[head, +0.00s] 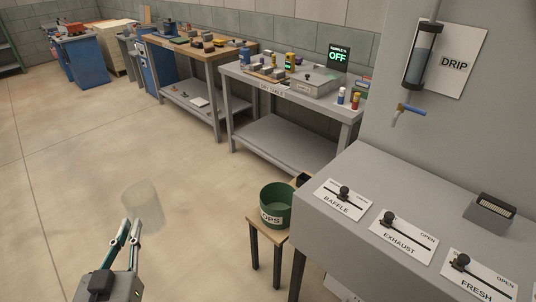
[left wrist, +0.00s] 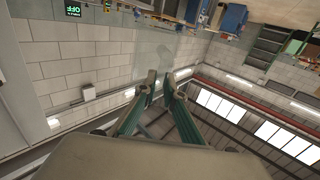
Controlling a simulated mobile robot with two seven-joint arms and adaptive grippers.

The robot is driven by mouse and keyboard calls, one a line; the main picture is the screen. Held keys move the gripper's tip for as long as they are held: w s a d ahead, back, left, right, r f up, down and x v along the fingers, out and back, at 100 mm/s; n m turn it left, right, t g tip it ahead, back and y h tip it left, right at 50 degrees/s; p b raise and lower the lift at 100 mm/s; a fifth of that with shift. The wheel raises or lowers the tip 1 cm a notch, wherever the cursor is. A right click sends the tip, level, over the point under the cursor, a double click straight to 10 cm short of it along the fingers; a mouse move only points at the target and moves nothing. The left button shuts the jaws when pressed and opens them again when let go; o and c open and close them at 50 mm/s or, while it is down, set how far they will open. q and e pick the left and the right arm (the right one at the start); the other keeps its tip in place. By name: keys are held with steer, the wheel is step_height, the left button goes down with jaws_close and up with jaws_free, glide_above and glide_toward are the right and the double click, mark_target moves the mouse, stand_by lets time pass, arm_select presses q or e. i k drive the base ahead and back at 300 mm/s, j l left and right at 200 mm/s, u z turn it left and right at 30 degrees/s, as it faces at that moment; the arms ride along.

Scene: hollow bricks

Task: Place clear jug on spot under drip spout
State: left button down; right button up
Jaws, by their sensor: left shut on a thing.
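The clear jug (head: 143,203) is a faint see-through cylinder at the lower left of the head view, above the open floor. My left gripper (head: 131,230) is shut on it, with the fingertips at its lower part. In the left wrist view the jug (left wrist: 166,55) is a pale outline just past my fingertips (left wrist: 161,88). The drip spout (head: 409,109) is a blue tap with a tan nozzle, far to the right of the jug, below a clear tube on the wall. No marked spot is clear beneath it. My right gripper is not in view.
The grey bench (head: 375,165) below the spout carries sliders labelled BAFFLE, EXHAUST and FRESH. A green bucket (head: 276,204) on a small wooden stool (head: 266,232) stands between the jug and the bench. Cluttered worktables line the back wall. Open floor surrounds the jug.

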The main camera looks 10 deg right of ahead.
mark_target(373, 168)
steer(key=i+j+u, duration=0.55)
steer(key=j, duration=0.15)
steer(key=i+j+u, duration=0.2)
steer(key=i, duration=0.3)
steer(key=i+j+u, duration=0.2)
steer(key=i, duration=0.35)
steer(key=i+z, duration=0.2)
steer(key=z, duration=0.15)
steer(key=i+z, duration=0.25)
steer(key=z, duration=0.15)
steer(key=i+z, duration=0.2)
steer(key=z, duration=0.15)
steer(key=i+j+z, duration=0.1)
steer(key=z, duration=0.3)
steer(key=i+j+z, duration=0.1)
steer(key=z, duration=0.3)
steer(key=i+j+z, duration=0.15)
steer(key=z, duration=0.3)
steer(key=i+j+z, duration=0.1)
steer(key=z, duration=0.35)
steer(key=j+z, duration=0.15)
steer(key=z, duration=0.35)
steer(key=i+j+z, duration=0.1)
steer(key=z, duration=0.35)
steer(key=j+z, duration=0.3)
steer(key=z, duration=0.15)
steer(key=j+z, duration=0.2)
steer(key=z, duration=0.3)
steer(key=j+z, duration=0.8)
